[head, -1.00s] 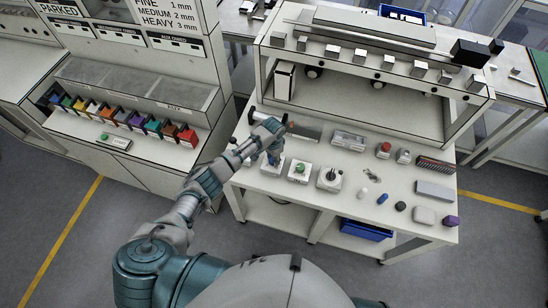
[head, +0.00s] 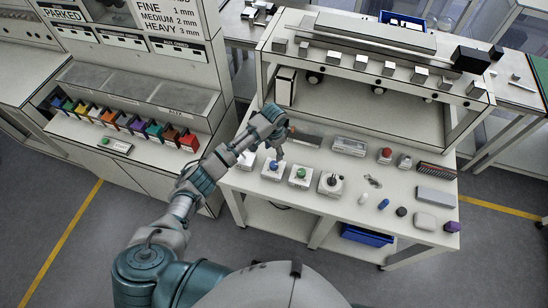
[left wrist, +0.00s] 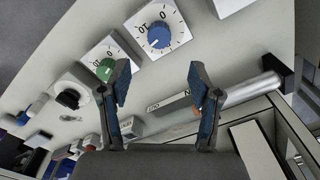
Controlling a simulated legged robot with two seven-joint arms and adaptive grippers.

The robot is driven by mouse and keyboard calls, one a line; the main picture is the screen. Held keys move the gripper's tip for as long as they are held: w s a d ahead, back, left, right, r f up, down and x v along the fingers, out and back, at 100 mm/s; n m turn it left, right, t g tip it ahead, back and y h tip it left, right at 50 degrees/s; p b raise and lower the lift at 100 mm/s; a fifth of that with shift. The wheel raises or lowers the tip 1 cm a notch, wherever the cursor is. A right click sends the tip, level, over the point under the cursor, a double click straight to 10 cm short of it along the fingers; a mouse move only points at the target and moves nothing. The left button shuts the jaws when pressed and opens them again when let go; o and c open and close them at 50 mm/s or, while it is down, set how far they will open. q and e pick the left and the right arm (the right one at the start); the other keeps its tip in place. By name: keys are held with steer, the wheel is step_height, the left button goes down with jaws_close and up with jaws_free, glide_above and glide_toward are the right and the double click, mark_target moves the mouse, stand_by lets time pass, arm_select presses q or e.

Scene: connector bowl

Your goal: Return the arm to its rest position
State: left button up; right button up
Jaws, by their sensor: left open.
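My left gripper (head: 279,144) is over the left part of the white workbench (head: 340,208) and comes in from the left. In the left wrist view its two fingers (left wrist: 160,78) are spread apart with nothing between them, so it is open. It hangs behind and above a switch box with a blue knob (head: 272,165), which also shows in the left wrist view (left wrist: 158,36) beyond the fingertips. The gripper appears clear of the knob. My right gripper is not in view.
A green-knob box (head: 300,175) and a black-knob box (head: 330,182) stand to the right. Several small parts lie farther right. A raised shelf (head: 375,60) closes the bench's back. Coloured bins (head: 130,122) stand at left. Open floor (head: 110,230) lies between.

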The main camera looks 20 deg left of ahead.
arm_select(q)
steer(key=shift+r, duration=0.95)
